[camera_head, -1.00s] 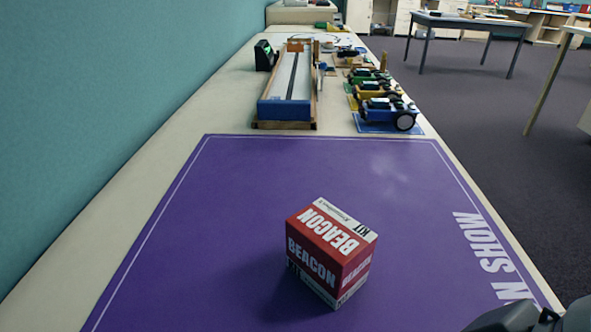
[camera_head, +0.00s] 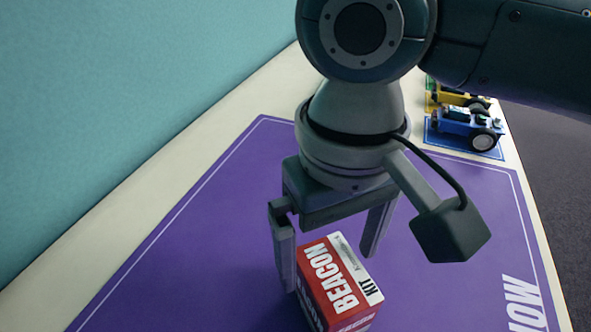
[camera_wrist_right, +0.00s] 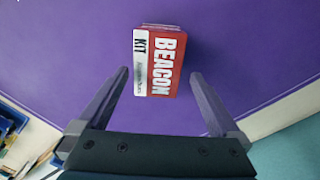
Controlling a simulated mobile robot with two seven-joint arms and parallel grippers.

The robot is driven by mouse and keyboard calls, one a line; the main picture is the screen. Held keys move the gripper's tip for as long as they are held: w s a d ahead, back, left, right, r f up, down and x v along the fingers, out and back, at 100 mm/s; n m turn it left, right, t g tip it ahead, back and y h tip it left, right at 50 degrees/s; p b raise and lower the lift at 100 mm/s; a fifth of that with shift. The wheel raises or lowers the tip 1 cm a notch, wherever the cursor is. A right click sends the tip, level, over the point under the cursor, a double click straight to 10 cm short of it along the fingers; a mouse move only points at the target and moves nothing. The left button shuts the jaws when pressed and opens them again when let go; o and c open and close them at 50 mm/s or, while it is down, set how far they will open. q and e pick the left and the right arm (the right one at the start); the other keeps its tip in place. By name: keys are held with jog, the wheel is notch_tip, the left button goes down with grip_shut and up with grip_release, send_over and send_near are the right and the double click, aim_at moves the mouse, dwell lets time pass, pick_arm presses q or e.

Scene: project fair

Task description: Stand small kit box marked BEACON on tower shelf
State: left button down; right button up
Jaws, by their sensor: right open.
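The small kit box marked BEACON (camera_head: 338,280) is red and white and stands on the purple mat, its lower part cut off by the picture's bottom edge. It also shows in the right wrist view (camera_wrist_right: 160,62). My right gripper (camera_head: 325,268) is open above the box, with its fingers pointing down and apart. In the right wrist view the open fingers (camera_wrist_right: 160,85) lie to either side of the box's near end, and I see no contact. My left gripper is out of view. No tower shelf shows in these frames.
The purple mat (camera_head: 215,225) with white lettering covers the near table and is otherwise clear. Toy vehicles, one blue (camera_head: 467,126), stand at the far right end. A teal wall (camera_head: 110,100) runs along the left. The table's edge drops off at right.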

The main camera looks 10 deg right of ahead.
notch_tip(320, 180, down, 2)
jog(key=shift+s+f, duration=0.1)
jog(key=shift+f, duration=0.1)
pick_arm(q)
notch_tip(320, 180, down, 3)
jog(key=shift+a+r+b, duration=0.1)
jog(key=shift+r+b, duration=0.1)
jog(key=shift+b, duration=0.85)
pick_arm(e)
jog(key=f, duration=0.4)
jog(key=shift+s+d+f, duration=0.25)
jog(key=shift+d+f, duration=0.05)
jog(key=shift+f, duration=0.4)
jog(key=shift+r, duration=0.1)
jog(key=c, duration=1.5)
